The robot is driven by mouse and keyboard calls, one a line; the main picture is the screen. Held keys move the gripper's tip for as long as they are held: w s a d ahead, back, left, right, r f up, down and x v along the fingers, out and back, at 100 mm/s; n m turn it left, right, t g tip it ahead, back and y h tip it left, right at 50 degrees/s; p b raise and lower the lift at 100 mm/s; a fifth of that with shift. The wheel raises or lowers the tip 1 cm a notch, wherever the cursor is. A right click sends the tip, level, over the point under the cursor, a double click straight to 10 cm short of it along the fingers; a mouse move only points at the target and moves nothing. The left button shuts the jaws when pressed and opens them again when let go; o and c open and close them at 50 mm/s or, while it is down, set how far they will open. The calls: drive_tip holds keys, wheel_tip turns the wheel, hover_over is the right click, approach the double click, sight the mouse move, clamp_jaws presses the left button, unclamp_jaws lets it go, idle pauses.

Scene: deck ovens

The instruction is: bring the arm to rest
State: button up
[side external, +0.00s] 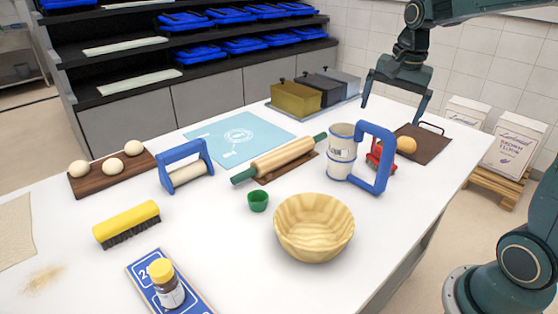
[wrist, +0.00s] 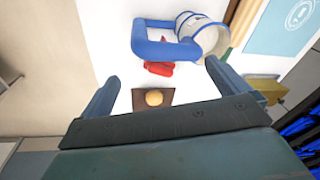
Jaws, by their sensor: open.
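My gripper (side external: 393,105) is open and empty in the side external view, held in the air above the back right part of the white table (side external: 225,265). In the wrist view its two fingers (wrist: 160,90) stand wide apart with nothing between them touching either one. Below it lies a brown board (side external: 428,147) with a round orange-tan ball (side external: 406,145) on it. The ball also shows between the fingers in the wrist view (wrist: 153,98). Both fingertips are clear of the table and the objects.
A white-and-blue mug-like container (side external: 341,158) with a big blue handle (side external: 384,165) stands close by, a red item (side external: 374,154) behind it. Lidded bins (side external: 296,98) sit at the back. A rolling pin (side external: 280,158), wooden bowl (side external: 313,228) and brush (side external: 126,222) occupy the table.

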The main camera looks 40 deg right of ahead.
drive_tip(key=s+a+n+t, duration=0.3)
drive_tip(key=s+a+n, duration=1.1)
drive_tip(key=s, duration=0.3)
drive_tip(key=shift+a+r+t+y, duration=0.15)
drive_tip(key=shift+r+t+y, duration=0.25)
idle(0.4)
